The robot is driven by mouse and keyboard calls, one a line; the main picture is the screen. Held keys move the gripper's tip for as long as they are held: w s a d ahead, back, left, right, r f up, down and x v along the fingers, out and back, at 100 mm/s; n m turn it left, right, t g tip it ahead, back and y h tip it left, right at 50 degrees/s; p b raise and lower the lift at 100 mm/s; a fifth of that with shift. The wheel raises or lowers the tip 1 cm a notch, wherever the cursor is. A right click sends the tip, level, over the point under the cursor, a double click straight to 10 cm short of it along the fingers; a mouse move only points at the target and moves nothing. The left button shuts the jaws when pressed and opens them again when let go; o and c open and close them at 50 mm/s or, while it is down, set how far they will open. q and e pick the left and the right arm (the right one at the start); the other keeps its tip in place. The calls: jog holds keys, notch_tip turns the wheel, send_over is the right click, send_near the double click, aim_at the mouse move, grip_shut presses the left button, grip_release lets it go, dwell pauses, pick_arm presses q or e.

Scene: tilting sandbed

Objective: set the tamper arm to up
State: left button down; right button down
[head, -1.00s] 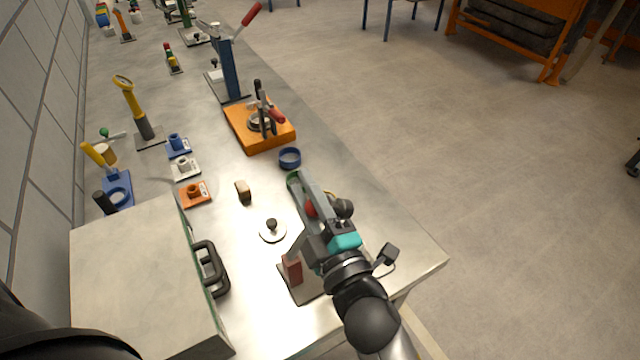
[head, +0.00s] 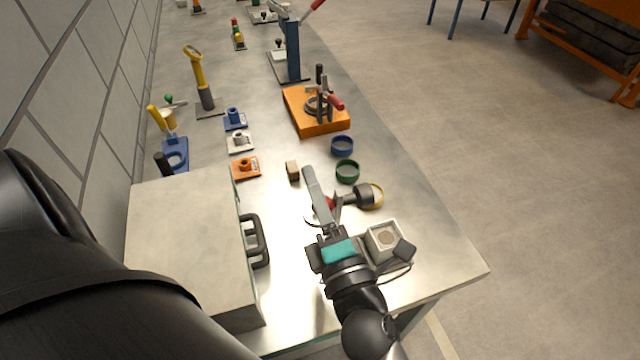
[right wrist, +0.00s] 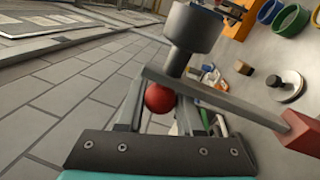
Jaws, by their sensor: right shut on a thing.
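The tamper arm is a grey bar (right wrist: 215,97) running from a brownish-red post (right wrist: 302,132) in the right wrist view. It carries a dark round tamper head (right wrist: 191,28) and a red ball knob (right wrist: 160,97). My right gripper (head: 320,192) is shut on the red knob; the knob sits between its fingers in the right wrist view. In the head view the tamper head (head: 366,195) sticks out right of the fingers, above the table. My gripper hides the post in the head view. My left gripper is out of view.
A grey case (head: 190,230) with a black handle stands left of my right gripper. Green (head: 347,171) and blue (head: 342,145) rings, a wooden block (head: 292,170) and an orange fixture (head: 316,112) lie beyond. The table's right edge is close.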

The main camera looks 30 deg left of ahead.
jog(key=shift+s+a+r, duration=0.1)
jog(key=shift+s, duration=0.05)
jog(key=c, duration=0.8)
grip_release()
jog(key=shift+c, duration=0.2)
jog(key=b+v, duration=0.1)
jog(key=v, duration=0.6)
jog(key=shift+d, duration=0.25)
